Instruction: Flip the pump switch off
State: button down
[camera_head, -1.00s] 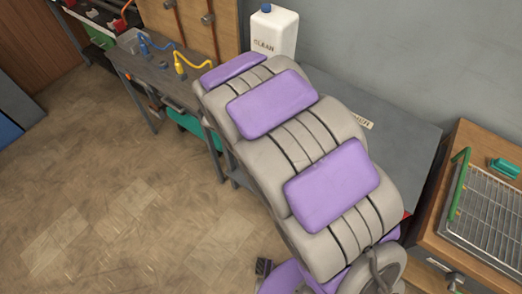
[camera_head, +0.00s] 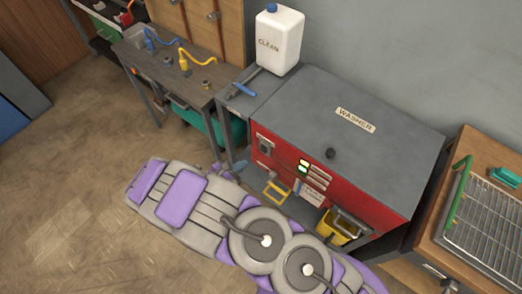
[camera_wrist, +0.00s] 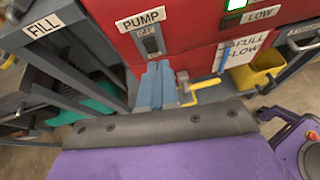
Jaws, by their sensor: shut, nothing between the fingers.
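The pump switch (camera_wrist: 152,42) is a small grey plate with a lever under the PUMP label (camera_wrist: 140,20) on the red washer front. In the head view the switch (camera_head: 264,147) is small, at the left end of the washer's red face. I cannot tell which way its lever is set. My gripper (camera_wrist: 156,72) shows as two blue fingers closed together, empty, just below the switch in the wrist view. It appears apart from the switch. In the head view my gripper (camera_head: 238,168) is low and left of the washer front.
A yellow handle (camera_wrist: 202,87) sticks out just right of my fingers. A white CLEAN jug (camera_head: 278,40) stands on the side shelf. A grey rail with a FILL label (camera_wrist: 43,26) is on the left. Open floor lies left.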

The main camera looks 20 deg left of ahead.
jog(key=a+f, duration=0.1)
jog(key=s+a+f+n+y, duration=0.1)
jog(key=shift+s+f+n+t, duration=0.3)
jog(key=shift+f, duration=0.05)
jog(key=b, duration=0.2)
send_near(263, 148)
notch_tip(263, 148, down, 4)
jog(key=w, duration=0.2)
jog(key=w+d, duration=0.2)
jog(key=shift+w+r, duration=0.2)
jog(key=shift+w, duration=0.05)
jog(key=shift+w+d+r, duration=0.1)
jog(key=shift+w+d, duration=0.1)
jog(key=shift+w, duration=0.3)
jog(key=shift+r, duration=0.1)
